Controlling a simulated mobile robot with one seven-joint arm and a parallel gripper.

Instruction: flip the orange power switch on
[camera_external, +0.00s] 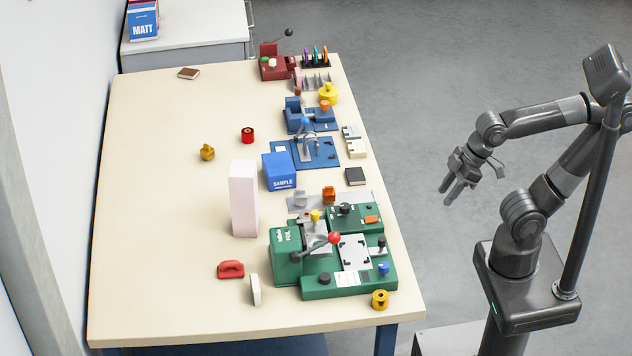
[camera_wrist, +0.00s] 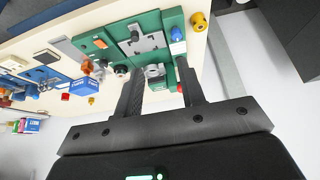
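The green machine (camera_external: 315,287) stands at the near right of the table. A small flat orange piece on its right-hand panel (camera_external: 371,219) looks like the orange power switch; whether it is on or off is too small to tell. The wrist view also shows this orange piece (camera_wrist: 100,43) on the green machine (camera_wrist: 148,22), left of the fingers. My gripper (camera_external: 472,187) hangs over the floor to the right of the table, well apart from the machine. In the wrist view my gripper (camera_wrist: 160,77) has its two fingers spread with nothing held.
The machine also carries a red-knobbed lever (camera_external: 334,238), a blue knob (camera_external: 383,267) and a black knob (camera_external: 345,208). A yellow spool (camera_external: 380,299) stands at its near right corner. A tall pale box (camera_external: 243,198) and blue SAMPLE box (camera_external: 280,171) stand behind. The table's left is mostly clear.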

